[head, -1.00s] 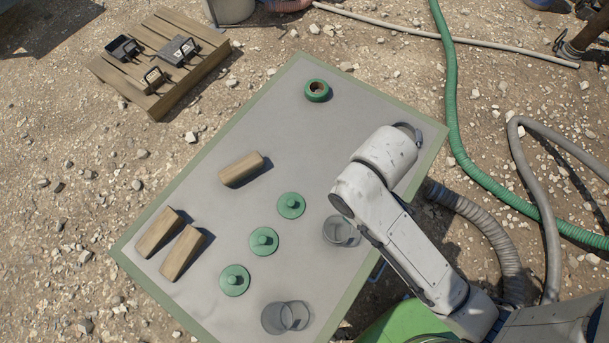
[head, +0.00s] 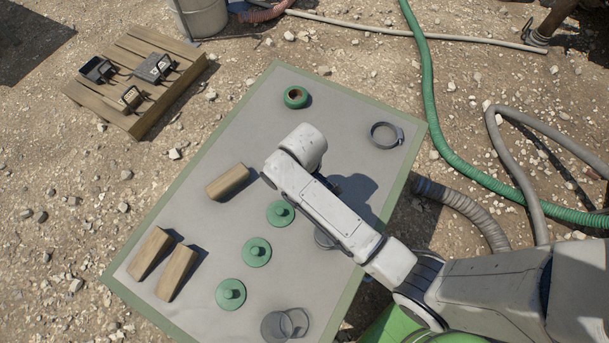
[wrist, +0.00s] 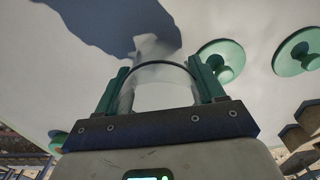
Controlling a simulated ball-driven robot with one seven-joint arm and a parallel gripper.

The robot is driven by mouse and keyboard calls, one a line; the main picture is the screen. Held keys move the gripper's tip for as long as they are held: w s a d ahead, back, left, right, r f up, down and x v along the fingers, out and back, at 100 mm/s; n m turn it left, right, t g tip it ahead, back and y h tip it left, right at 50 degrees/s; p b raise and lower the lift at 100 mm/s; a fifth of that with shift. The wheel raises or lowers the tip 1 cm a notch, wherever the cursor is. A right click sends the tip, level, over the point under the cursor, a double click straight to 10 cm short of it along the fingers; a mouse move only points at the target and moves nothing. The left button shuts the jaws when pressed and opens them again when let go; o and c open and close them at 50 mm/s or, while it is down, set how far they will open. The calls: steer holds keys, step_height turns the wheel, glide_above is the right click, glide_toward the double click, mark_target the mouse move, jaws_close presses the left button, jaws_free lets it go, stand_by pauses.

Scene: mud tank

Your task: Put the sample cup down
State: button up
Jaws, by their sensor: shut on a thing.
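A clear sample cup with a dark rim (wrist: 155,92) is between the two green fingers of my gripper (wrist: 160,84) in the wrist view. My gripper is shut on it. In the head view my arm hides the gripper and the held cup, over the middle of the grey table (head: 235,150). In the wrist view the table surface lies beyond the cup; I cannot tell the gap beneath it. Another clear cup (head: 277,326) stands at the table's near edge. A further clear cup (head: 323,239) is partly hidden behind my arm.
Three green lids (head: 257,252) lie in a row left of my arm. Wooden blocks (head: 228,182) lie further left. A green ring-shaped pot (head: 295,97) and a dark ring (head: 386,135) are at the far end, with bare table between them.

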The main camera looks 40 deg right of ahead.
steer(key=shift+f, duration=0.8)
steer(key=shift+f, duration=0.15)
steer(key=o, duration=1)
step_height(320, 180, up, 12)
steer(key=s+d+m, duration=0.1)
steer(key=s, duration=0.4)
steer(key=s+d+m, duration=0.2)
steer(key=s, duration=0.3)
steer(key=s+d+m+t, duration=0.1)
steer(key=s, duration=0.5)
steer(key=shift+s+d+f, duration=0.1)
steer(key=shift+d+f, duration=0.1)
steer(key=shift+f, duration=0.2)
